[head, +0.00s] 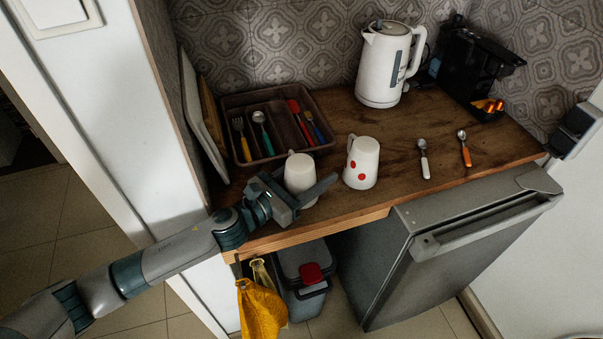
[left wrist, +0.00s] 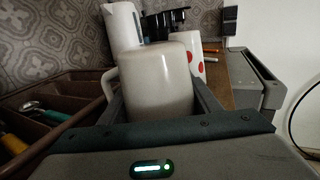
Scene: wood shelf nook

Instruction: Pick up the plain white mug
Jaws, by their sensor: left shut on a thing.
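The plain white mug (head: 299,174) stands upside down at the front left of the wooden counter. My left gripper (head: 308,194) is shut on it, with a finger on either side. In the left wrist view the mug (left wrist: 160,80) fills the space between the fingers (left wrist: 160,110), and its handle shows at its left. I cannot tell whether the mug is touching the counter. A second white mug with red dots (head: 361,165) stands just to its right; it also shows in the left wrist view (left wrist: 190,48). My right gripper is not in view.
A brown cutlery tray (head: 276,97) with several utensils lies behind the mugs. A white kettle (head: 381,75) and a black coffee machine (head: 470,68) stand at the back. A white-handled spoon (head: 424,160) and an orange-handled spoon (head: 464,150) lie at right. Boards (head: 200,110) lean at left.

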